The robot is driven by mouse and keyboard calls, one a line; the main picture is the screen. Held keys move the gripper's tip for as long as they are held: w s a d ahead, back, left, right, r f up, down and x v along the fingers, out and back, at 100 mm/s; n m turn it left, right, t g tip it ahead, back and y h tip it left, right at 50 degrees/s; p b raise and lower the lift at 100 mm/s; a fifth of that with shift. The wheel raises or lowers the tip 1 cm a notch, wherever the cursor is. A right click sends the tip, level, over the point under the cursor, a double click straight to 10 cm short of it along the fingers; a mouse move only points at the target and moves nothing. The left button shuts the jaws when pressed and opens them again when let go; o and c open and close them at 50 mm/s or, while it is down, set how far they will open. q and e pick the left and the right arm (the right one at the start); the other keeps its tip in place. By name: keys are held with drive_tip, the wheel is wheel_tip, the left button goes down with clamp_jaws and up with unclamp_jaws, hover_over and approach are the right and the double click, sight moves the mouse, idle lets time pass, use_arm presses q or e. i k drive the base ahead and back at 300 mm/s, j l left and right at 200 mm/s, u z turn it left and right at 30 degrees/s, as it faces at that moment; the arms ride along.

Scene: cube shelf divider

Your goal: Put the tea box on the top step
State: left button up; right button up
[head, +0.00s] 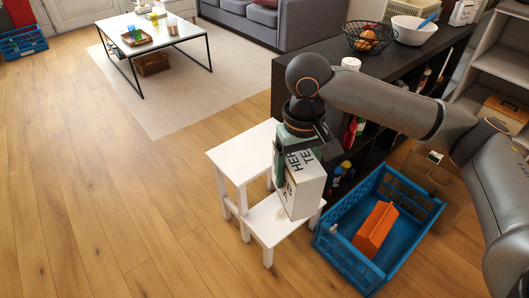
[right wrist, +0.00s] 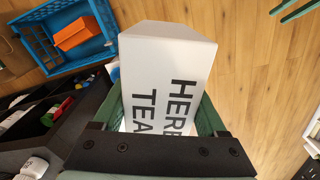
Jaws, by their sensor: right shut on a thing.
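The tea box (head: 304,187) is a white carton with black "HERB TEA" lettering. My right gripper (head: 297,151) is shut on its upper part and holds it upright, fingers pointing down. The white step stool (head: 236,155) stands below and to the left. In the head view the box covers part of the lower step, and the top step is bare to its left. I cannot tell whether the box bottom touches the lower step. In the right wrist view the box (right wrist: 165,68) sits between the green fingers.
A blue crate (head: 329,243) with an orange object (head: 375,229) stands right of the stool. A dark shelf unit (head: 437,50) rises behind, with a wire fruit basket (head: 369,38) and white bowl (head: 413,31) on top. Floor left of the stool is clear.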

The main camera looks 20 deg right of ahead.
sight(240, 156)
drive_tip(key=i+z, duration=0.1)
drive_tip(key=z, duration=0.4)
drive_tip(key=i+j+z, duration=0.1)
drive_tip(key=z, duration=0.35)
drive_tip(key=i+j+z, duration=0.25)
drive_tip(key=j+z, duration=0.3)
drive_tip(key=j, duration=0.2)
drive_tip(key=i+j+z, duration=0.1)
drive_tip(key=j, duration=0.25)
drive_tip(key=i+j+z, duration=0.1)
drive_tip(key=j, duration=0.3)
drive_tip(key=i+j, duration=0.1)
drive_tip(key=j, duration=0.4)
drive_tip(key=i+j, duration=0.15)
drive_tip(key=j, duration=0.3)
drive_tip(key=i+j, duration=0.1)
drive_tip(key=j, duration=0.4)
drive_tip(key=z, duration=0.05)
